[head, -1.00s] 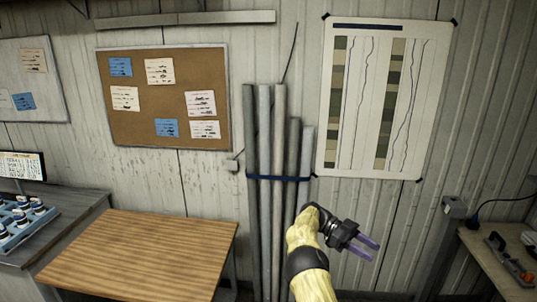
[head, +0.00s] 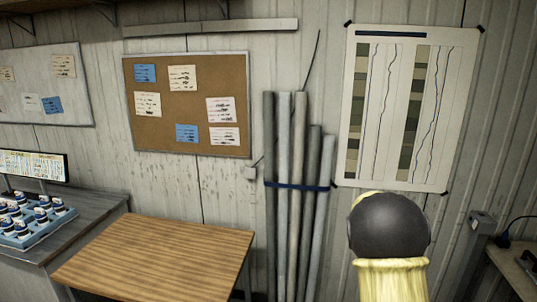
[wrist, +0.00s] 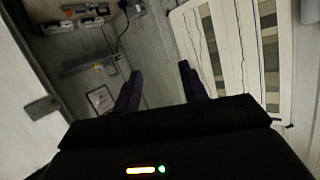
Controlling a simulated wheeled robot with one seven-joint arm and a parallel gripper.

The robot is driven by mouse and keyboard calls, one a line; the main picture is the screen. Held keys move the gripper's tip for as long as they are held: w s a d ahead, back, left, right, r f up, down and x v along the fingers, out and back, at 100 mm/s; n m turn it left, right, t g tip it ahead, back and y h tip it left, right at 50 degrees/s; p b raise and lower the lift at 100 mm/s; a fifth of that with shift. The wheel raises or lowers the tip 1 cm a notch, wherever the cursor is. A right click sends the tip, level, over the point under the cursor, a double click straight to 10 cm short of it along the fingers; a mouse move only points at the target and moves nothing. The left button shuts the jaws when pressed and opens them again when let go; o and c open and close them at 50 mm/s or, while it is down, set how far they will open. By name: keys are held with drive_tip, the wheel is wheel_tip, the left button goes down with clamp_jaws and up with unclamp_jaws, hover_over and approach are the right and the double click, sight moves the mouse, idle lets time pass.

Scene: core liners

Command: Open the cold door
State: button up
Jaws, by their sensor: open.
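No cold door can be made out for sure in either view. In the wrist view a pale flat panel (wrist: 18,75) stands at the left edge, with a dark block (wrist: 42,108) at its side; I cannot tell whether this is the door and its handle. My gripper (wrist: 162,84) is open and empty in the wrist view, its two purple fingers apart. In the head view only my yellow-sleeved arm and a dark joint show at the lower right; the gripper is hidden there.
A wooden table (head: 160,255) stands at the front left, beside a bench with a blue rack (head: 35,225). Several strapped grey pipes (head: 285,200) lean on the wall, close left of my arm. A chart (head: 408,105) hangs behind it. Another bench (head: 515,268) is at the right.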

drive_tip(key=s+a+f+n+y+b, duration=0.1)
drive_tip(key=s+a+f+n+y, duration=0.15)
drive_tip(key=a, duration=0.25)
drive_tip(key=s+a+f+n+y, duration=0.2)
drive_tip(key=s+a+f+y, duration=0.15)
drive_tip(key=a, duration=0.25)
drive_tip(key=s+a+f+n+g+y, duration=0.1)
drive_tip(key=s+a+f+n+g, duration=0.1)
drive_tip(key=s, duration=0.6)
drive_tip(key=s+a+f+n+g+y+b, duration=0.1)
drive_tip(key=s+a+f+n+g+y, duration=0.1)
drive_tip(key=s+a, duration=0.3)
drive_tip(key=s+a+f+n+g+y+b, duration=0.1)
drive_tip(key=s+a+f, duration=0.3)
drive_tip(key=s, duration=0.9)
drive_tip(key=shift+s+a+n+g+y, duration=0.2)
drive_tip(key=shift+n+g+y, duration=0.2)
drive_tip(key=shift+n+g, duration=0.5)
drive_tip(key=shift+w, duration=0.1)
